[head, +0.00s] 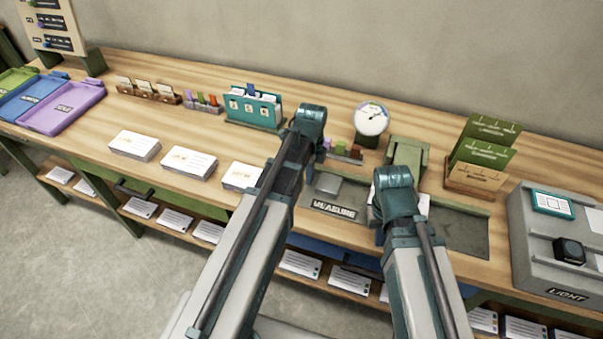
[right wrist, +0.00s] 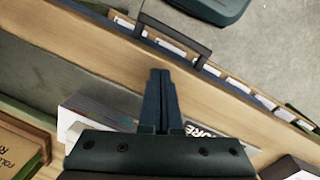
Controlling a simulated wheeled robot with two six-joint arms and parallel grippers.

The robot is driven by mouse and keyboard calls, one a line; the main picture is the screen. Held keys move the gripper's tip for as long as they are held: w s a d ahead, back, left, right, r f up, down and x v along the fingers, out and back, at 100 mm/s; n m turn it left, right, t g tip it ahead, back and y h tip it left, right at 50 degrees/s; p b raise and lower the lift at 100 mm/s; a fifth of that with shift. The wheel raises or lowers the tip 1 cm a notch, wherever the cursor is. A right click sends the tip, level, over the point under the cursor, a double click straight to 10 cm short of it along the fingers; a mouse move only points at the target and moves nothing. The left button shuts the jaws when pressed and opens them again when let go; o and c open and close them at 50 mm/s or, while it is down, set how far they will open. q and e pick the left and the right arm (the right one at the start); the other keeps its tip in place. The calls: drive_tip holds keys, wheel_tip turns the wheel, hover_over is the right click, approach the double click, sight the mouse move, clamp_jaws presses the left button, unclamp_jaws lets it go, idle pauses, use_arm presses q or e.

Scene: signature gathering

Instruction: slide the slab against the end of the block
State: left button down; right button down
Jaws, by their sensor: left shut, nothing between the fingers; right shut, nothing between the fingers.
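A flat grey slab (head: 326,188) lies on the dark measure station, behind its label. A white block (head: 422,204) lies to its right, mostly hidden behind my right arm. I cannot tell for sure that these are the task's slab and block. A white block with a purplish side also shows left of the fingers in the right wrist view (right wrist: 92,108). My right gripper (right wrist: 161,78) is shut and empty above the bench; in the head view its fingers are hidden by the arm. My left arm crosses the bench in the head view; its fingers cannot be seen.
White paper stacks (head: 134,146) line the front left of the bench. A dial gauge (head: 371,119) and a green stand (head: 408,152) are behind the station. Green cards in a wooden holder (head: 476,177) and a grey light box (head: 558,250) stand right. Bare wood lies along the front edge.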

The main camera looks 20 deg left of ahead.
sight(342, 184)
use_arm(q)
drive_tip(key=shift+d, duration=0.55)
drive_tip(key=d, duration=0.9)
drive_tip(key=shift+s, duration=0.15)
drive_tip(key=shift+a, duration=0.2)
use_arm(e)
drive_tip(key=shift+a, duration=0.1)
